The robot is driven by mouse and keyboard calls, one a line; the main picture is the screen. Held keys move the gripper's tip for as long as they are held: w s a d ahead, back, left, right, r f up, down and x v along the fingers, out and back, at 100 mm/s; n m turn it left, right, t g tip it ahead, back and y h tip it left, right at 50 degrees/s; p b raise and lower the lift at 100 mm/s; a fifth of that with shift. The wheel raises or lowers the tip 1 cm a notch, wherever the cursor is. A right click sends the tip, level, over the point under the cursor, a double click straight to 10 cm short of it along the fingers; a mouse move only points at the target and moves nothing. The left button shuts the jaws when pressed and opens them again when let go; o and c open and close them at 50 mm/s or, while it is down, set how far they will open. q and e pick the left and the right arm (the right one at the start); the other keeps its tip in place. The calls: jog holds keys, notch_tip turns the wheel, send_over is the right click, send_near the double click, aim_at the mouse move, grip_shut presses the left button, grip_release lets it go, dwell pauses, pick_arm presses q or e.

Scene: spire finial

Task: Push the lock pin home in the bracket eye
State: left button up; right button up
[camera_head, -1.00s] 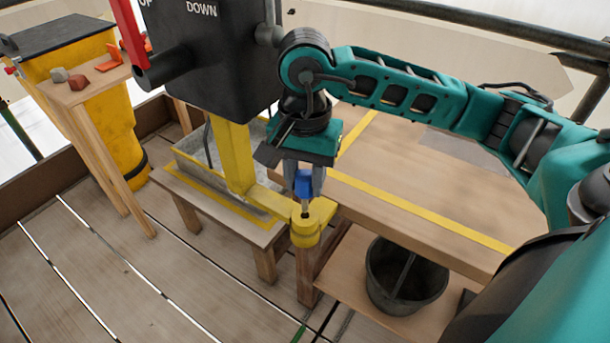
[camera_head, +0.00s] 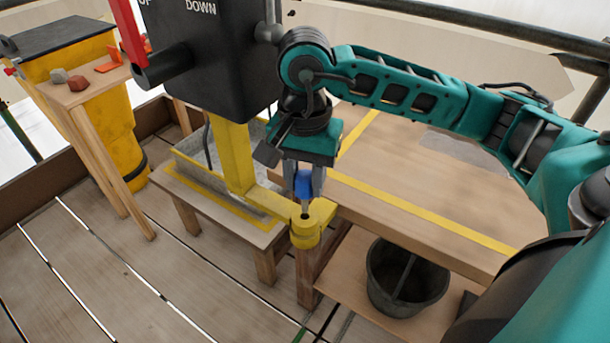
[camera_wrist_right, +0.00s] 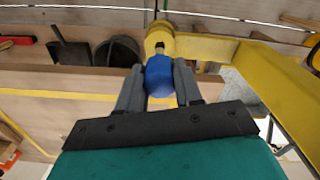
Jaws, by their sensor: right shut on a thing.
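My right gripper (camera_head: 304,190) is shut on the blue grip and points down over the yellow bracket eye (camera_head: 306,232). The shank's lower end meets the top of the eye; how deep it sits is hidden. In the right wrist view the blue grip (camera_wrist_right: 160,78) is between the two grey fingers, with the yellow eye (camera_wrist_right: 160,40) just beyond it. My left gripper is not in view.
A yellow post (camera_head: 232,155) under the black control box (camera_head: 205,55) stands left of my right gripper. A wooden table (camera_head: 430,185) with yellow tape lies to the right. A dark bucket (camera_head: 385,290) stands below it. A small stand (camera_head: 90,95) holds small objects at left.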

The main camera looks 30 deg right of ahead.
aim_at(305, 212)
pick_arm(q)
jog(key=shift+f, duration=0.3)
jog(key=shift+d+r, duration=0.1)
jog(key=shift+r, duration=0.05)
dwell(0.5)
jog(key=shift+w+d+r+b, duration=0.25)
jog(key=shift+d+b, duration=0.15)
jog(key=shift+b, duration=0.25)
pick_arm(e)
jog(key=shift+f, duration=0.4)
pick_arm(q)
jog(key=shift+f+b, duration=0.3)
pick_arm(e)
jog(key=shift+f, duration=0.3)
pick_arm(q)
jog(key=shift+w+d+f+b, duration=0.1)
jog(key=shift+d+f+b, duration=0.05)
jog(key=shift+b, duration=0.3)
pick_arm(e)
jog(key=shift+f, duration=0.4)
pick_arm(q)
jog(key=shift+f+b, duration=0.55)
pick_arm(e)
jog(key=shift+f, duration=0.5)
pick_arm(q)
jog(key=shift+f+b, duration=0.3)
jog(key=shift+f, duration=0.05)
pick_arm(e)
jog(key=shift+f, duration=0.3)
